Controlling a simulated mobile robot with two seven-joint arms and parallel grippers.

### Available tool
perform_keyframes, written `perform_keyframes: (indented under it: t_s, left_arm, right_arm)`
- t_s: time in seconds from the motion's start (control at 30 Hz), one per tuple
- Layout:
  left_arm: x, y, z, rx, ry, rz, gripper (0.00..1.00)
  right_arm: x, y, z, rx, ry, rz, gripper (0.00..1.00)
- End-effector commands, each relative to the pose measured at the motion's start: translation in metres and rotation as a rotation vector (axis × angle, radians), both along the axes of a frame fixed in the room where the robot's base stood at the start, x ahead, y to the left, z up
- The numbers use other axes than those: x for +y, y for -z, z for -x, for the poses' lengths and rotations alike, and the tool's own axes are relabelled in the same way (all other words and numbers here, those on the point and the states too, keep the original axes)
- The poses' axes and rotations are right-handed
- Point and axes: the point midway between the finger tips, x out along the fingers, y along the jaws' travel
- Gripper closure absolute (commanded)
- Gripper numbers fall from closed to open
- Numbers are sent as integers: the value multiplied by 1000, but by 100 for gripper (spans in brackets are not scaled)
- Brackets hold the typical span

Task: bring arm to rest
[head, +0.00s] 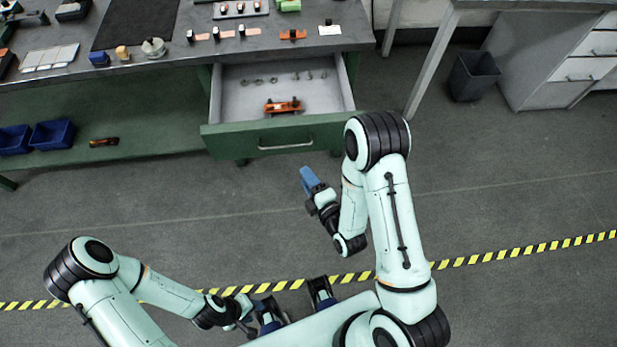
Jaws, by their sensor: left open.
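My left arm comes in from the lower left, and its gripper (252,313) is low in the head view, near the striped floor line and close to my own body. It is open, with no object seen between its fingers. My right arm is folded on the right side of the view. Its gripper (310,181) points up and left over the floor, in front of the open drawer (283,138) and apart from it. Blue shows at its tip; I cannot tell whether its fingers are parted.
The drawer holds an orange tool (283,106) and several small metal parts. The workbench (290,54) above carries tools and small parts. Blue bins (52,133) stand on its lower shelf. A dark waste bin (474,76) stands at upper right. The floor between is clear.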

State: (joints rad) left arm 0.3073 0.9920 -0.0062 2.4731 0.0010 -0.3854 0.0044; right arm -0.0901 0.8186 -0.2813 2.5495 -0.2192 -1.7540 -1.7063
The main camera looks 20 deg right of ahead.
Motion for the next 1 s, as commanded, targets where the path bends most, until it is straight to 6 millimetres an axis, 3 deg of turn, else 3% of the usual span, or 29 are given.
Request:
perform_keyframes:
  t_s: [0.47,0.57,0.63,0.8,0.9,1.0]
  left_arm:
    - [0,0,0,0,0,0,57]
    - [0,-3,-1,-2,0,0,57]
    - [0,-6,-3,-3,0,0,57]
    - [0,-16,-7,-9,0,0,57]
    - [0,-22,-10,-11,0,1,57]
    - [0,-27,-12,-14,0,0,57]
  right_arm:
    - [-1,4,1,23,6,-21,62]
    - [-3,25,6,131,40,-121,62]
    - [-5,51,16,272,98,-254,62]
    - [-7,125,69,718,406,-695,62]
    - [0,155,112,960,675,-941,62]
    - [10,172,154,1149,965,-1136,62]
